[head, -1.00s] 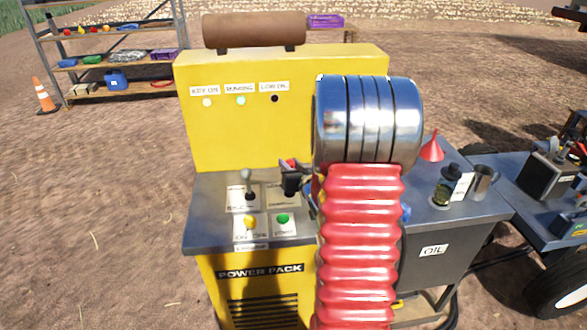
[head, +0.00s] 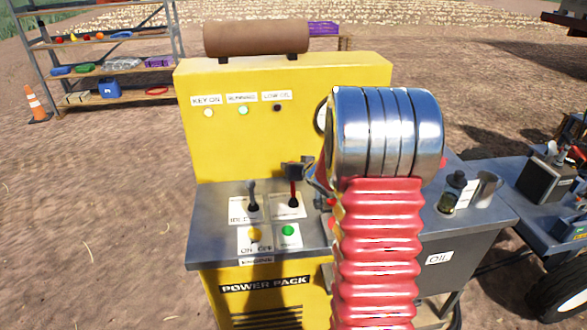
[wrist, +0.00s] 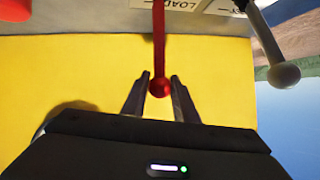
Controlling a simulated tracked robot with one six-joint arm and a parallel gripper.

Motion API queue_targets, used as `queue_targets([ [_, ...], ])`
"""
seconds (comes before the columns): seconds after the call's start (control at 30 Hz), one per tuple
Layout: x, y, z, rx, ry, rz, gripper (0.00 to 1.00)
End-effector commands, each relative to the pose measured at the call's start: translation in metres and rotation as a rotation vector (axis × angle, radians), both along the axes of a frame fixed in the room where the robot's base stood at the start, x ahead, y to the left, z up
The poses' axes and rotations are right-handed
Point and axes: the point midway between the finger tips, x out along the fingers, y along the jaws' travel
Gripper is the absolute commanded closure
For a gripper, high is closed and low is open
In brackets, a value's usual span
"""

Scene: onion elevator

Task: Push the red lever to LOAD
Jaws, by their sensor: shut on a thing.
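The red lever (head: 293,195) stands on the power pack's control panel, its upper end hidden at my gripper (head: 298,168) in the head view. In the wrist view its red shaft (wrist: 159,40) ends in a round red knob between the two fingers of my gripper (wrist: 160,82). My gripper is shut on this knob. A LOAD label (wrist: 177,4) shows upside down by the lever's shaft. The lever's label in the head view is too small to read.
A grey-knobbed lever (head: 252,195) stands close to the left, by an IDLE label. A yellow button (head: 254,234) and a green button (head: 288,230) sit in front. The yellow panel wall (head: 250,145) rises behind. An oil can (head: 452,190) stands at the right.

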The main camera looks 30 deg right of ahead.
Motion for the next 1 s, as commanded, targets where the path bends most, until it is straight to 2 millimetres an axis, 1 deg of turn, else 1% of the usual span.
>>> queue_targets([
  [0.23,0.0076,-0.0029,-0.0024,0.001,-0.002,0.002,1.00],
  [0.67,0.0096,-0.0029,-0.0020,0.000,-0.003,0.003,1.00],
  [0.7,0.0096,-0.0030,-0.0019,-0.001,-0.004,0.002,0.72],
  [0.93,0.0096,-0.0015,-0.0025,0.000,-0.002,0.005,0.56],
  [1.0,0.0096,-0.0012,-0.0026,0.000,-0.001,0.005,0.56],
])
